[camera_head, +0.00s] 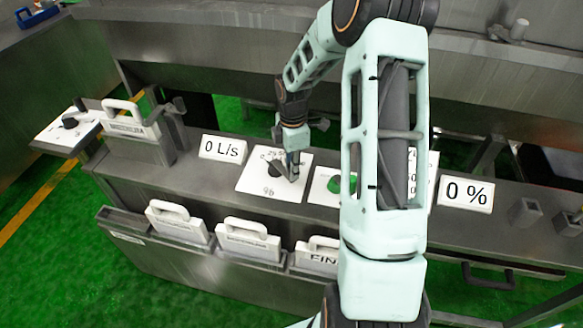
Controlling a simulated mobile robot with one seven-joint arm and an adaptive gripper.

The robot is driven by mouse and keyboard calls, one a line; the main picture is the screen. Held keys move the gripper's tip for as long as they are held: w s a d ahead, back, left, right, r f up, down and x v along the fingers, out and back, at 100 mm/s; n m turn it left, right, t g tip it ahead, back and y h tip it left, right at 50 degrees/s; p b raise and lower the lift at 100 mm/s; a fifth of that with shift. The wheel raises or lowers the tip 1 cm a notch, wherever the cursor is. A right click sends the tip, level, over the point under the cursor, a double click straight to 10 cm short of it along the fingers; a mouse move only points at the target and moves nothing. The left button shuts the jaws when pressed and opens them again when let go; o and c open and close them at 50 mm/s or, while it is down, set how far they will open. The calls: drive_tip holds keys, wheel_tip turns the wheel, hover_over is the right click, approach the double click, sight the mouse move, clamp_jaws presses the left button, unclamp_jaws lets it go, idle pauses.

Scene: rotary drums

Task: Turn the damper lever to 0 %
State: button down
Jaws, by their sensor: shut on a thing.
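A white dial plate (257,187) with printed numbers and a % mark lies on the grey counter. The dark damper lever (274,168) sits on it. My gripper (293,178) reaches down over the right part of the plate and is shut on the lever's end. The fingers are small here, so the exact grip and the lever's reading cannot be made out. A display sign (466,194) to the right reads 0 %.
A sign (222,149) reading 0 L/s stands left of the plate. A second plate with a green knob (341,183) lies to the right, partly hidden by my arm.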

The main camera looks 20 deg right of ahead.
drive_tip(key=c, duration=1.7)
unclamp_jaws()
drive_tip(key=shift+c, duration=0.2)
drive_tip(key=shift+r, duration=0.1)
wheel_tip(320, 180, up, 12)
